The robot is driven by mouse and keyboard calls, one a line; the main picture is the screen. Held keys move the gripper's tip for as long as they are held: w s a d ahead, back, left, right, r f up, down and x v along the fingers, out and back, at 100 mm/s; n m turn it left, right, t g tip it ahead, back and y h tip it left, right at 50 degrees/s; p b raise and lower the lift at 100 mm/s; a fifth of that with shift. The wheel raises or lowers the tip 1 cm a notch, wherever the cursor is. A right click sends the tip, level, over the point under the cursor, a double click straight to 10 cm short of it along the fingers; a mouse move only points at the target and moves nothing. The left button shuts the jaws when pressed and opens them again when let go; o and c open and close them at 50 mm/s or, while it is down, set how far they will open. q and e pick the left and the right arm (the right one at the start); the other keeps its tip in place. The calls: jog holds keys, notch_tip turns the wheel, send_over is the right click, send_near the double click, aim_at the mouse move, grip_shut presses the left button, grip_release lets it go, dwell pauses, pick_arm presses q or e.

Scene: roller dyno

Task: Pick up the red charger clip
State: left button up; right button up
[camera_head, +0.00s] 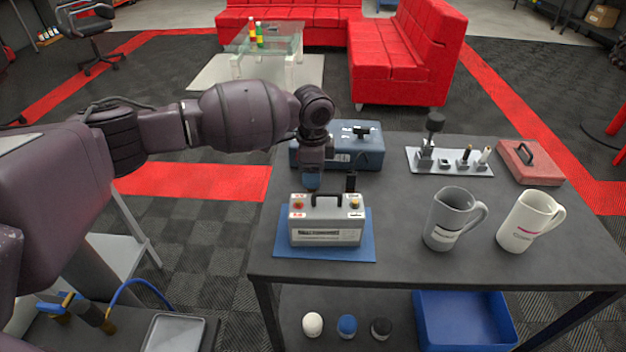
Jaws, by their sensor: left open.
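A grey battery (326,222) with a black carry handle stands upright on a blue mat (284,248) on the dark table. A small red piece (298,206) shows at the left of its top; I cannot tell whether it is a terminal cap or the red charger clip. No other clear red clip shows. My left gripper (313,180) is open and points down just behind the battery, in front of the blue case. Its fingers are small and partly hidden. A small black upright piece (351,182) shows to its right. My right gripper is not in view.
A blue case (360,152) stands behind my gripper. Grey (440,225) and white (524,222) mugs stand at right. A tool tray (450,170) and red case (530,163) are farther back. A blue cable (135,284) lies lower left. The table's middle is clear.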

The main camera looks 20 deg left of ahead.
pick_arm(q)
notch_tip(320, 180, down, 3)
jog(key=shift+r, duration=0.1)
jog(key=shift+r, duration=0.1)
jog(key=c, duration=1)
